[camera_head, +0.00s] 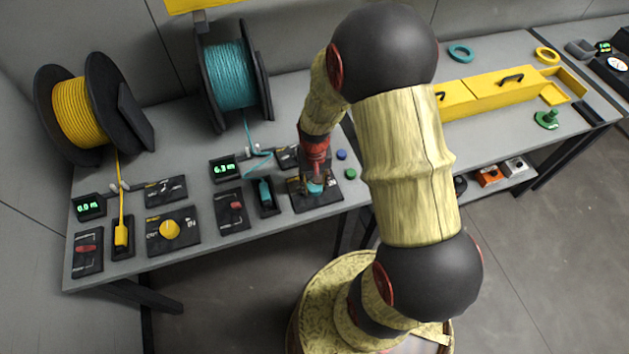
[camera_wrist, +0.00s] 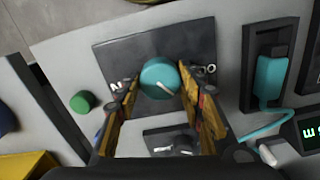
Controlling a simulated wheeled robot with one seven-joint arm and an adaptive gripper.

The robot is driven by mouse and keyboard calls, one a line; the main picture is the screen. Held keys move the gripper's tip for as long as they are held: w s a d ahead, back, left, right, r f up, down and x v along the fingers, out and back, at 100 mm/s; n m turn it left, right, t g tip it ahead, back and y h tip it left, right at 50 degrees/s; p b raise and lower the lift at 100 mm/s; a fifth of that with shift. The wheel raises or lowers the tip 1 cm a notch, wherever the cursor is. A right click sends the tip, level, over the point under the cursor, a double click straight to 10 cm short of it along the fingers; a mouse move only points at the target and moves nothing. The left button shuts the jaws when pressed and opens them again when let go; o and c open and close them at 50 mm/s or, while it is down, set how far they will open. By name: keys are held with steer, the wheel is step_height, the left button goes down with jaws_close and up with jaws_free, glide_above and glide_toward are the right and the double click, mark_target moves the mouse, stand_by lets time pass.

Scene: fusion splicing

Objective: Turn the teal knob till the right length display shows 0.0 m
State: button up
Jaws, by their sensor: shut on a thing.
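In the head view the knob (camera_head: 315,189) is partly hidden under my gripper (camera_head: 315,181). My gripper (camera_wrist: 158,92) points down at the panel with one finger on each side of the knob, shut on it. The right length display (camera_head: 224,169) glows green and seems to read 6.3 m. A corner of it shows upside down in the wrist view (camera_wrist: 311,131).
The teal fiber spool (camera_head: 229,76) stands behind the right display. The yellow spool (camera_head: 80,112), the yellow knob (camera_head: 169,229) and a left display (camera_head: 90,206) reading 0.0 m are at left. Green (camera_head: 351,174) and blue (camera_head: 341,155) buttons sit right of the knob panel.

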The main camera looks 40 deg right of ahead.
steer(key=m+p, duration=0.2)
steer(key=m, duration=0.4)
steer(key=shift+m, duration=0.3)
stand_by(0.3)
steer(key=o, duration=1.2)
steer(key=shift+c, duration=0.2)
steer(key=shift+r, duration=0.1)
step_height(320, 180, up, 12)
